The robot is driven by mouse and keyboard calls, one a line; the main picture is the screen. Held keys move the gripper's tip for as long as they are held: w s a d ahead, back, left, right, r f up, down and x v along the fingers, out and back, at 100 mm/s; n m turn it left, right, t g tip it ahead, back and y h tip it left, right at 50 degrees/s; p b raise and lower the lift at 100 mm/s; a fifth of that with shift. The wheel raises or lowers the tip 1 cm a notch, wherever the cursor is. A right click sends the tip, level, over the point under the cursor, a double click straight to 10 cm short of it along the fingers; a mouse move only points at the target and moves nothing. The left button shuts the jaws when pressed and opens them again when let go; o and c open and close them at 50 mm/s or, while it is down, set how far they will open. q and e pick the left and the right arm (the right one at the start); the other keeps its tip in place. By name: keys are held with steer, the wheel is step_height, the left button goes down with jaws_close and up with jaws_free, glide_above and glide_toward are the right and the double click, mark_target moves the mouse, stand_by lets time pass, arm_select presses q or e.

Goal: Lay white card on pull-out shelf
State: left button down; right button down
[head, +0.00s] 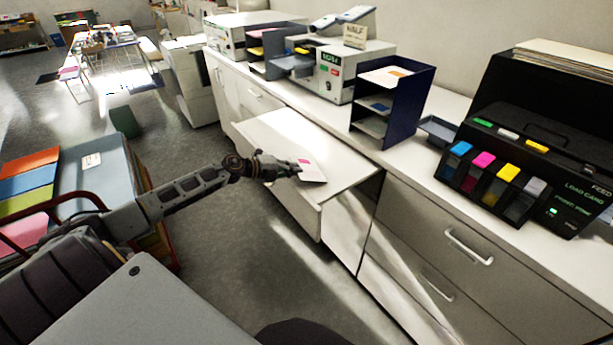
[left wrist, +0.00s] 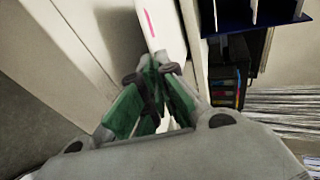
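The white card (head: 313,173) has a pink mark at one end and shows in front of my left gripper (head: 286,168). In the left wrist view, the card (left wrist: 165,25) runs out from between the fingertips of the left gripper (left wrist: 151,65), which are closed together on its near end. The white pull-out shelf (head: 285,138) sticks out from the cabinet, and the card is over its front part. I cannot tell whether the card touches the shelf. My right gripper is not in view.
A dark blue sorter (head: 393,105) stands on the counter behind the shelf. A black printer with coloured cartridges (head: 545,150) stands to the right. Cabinet drawers (head: 450,240) lie below the counter. The shelf top around the card looks clear. A cart with coloured sheets (head: 88,165) is on the left.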

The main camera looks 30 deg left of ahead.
arm_select(q)
steer(key=c, duration=1.8)
jaws_free()
steer(key=shift+s+a, duration=0.1)
steer(key=p+v, duration=0.5)
steer(key=v, duration=0.3)
steer(key=shift+r, duration=0.15)
